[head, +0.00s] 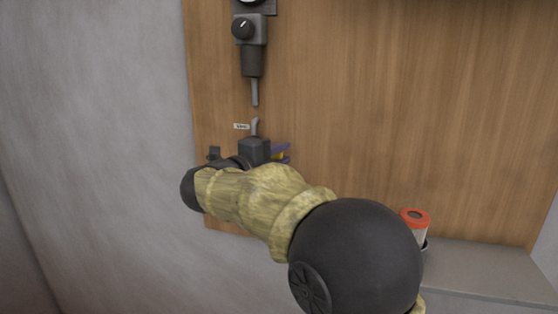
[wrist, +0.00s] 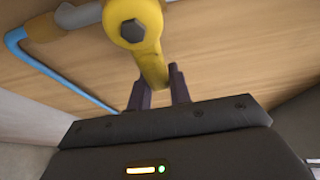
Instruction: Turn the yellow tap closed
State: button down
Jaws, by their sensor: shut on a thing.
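The yellow tap (wrist: 135,25) shows large at the top of the wrist view, with a dark hex bolt at its hub. Its yellow handle reaches down between the two dark purple fingers of my gripper (wrist: 160,88), which are shut on it. In the head view my gripper (head: 284,153) is in front of the wooden panel, and only a small bit of yellow shows between its fingers. My arm and wrist hide most of the tap there.
A blue pipe (wrist: 60,70) bends beside the tap and joins a grey-brown pipe. On the wooden panel (head: 400,90) a dark dial unit (head: 247,30) hangs above. A red-topped white container (head: 414,222) stands at the grey ledge (head: 480,270) on the right.

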jog(key=shift+f, duration=0.2)
dwell(0.3)
jog(key=c, duration=1.3)
grip_release()
jog(key=shift+s+a, duration=0.1)
jog(key=v, duration=1.7)
jog(key=shift+r, duration=0.2)
